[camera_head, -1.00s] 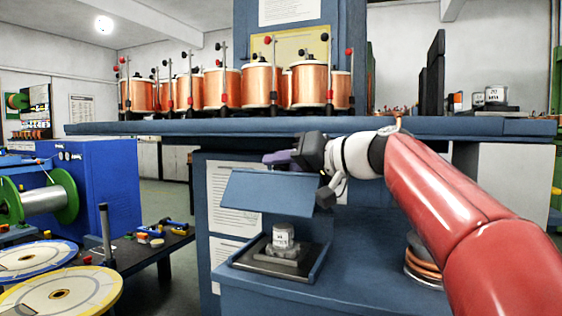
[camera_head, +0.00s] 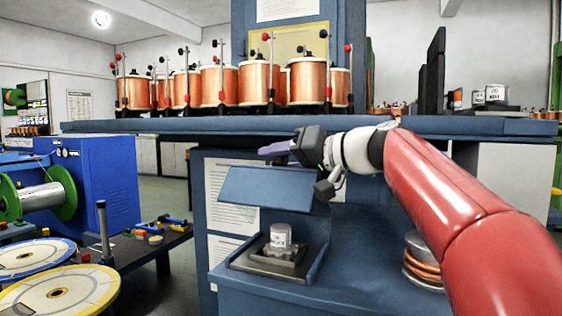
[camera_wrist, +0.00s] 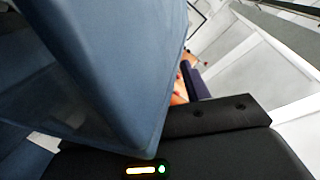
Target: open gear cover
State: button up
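The gear cover (camera_head: 266,188) is a blue panel. It stands raised and tilted above an open blue tray-like housing (camera_head: 322,264). A grey block with a light cylindrical part (camera_head: 281,236) sits exposed in the housing. My gripper (camera_head: 274,148) is just above the cover's upper right edge, its purple finger pointing left. In the wrist view, the blue cover (camera_wrist: 110,60) fills the left and centre, close against my black gripper body. One purple finger (camera_wrist: 196,82) shows beyond it. The other finger is hidden, so its opening and any contact with the cover are unclear.
A blue shelf (camera_head: 400,126) with copper spools (camera_head: 220,86) and thin posts runs above my gripper. Copper-coloured coils (camera_head: 424,262) sit on the bench at right, beneath my arm. A dark table (camera_head: 160,243) with small tools stands at left. Open floor lies between it and the bench.

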jog(key=shift+b+v, duration=0.55)
jog(key=shift+v, duration=3.35)
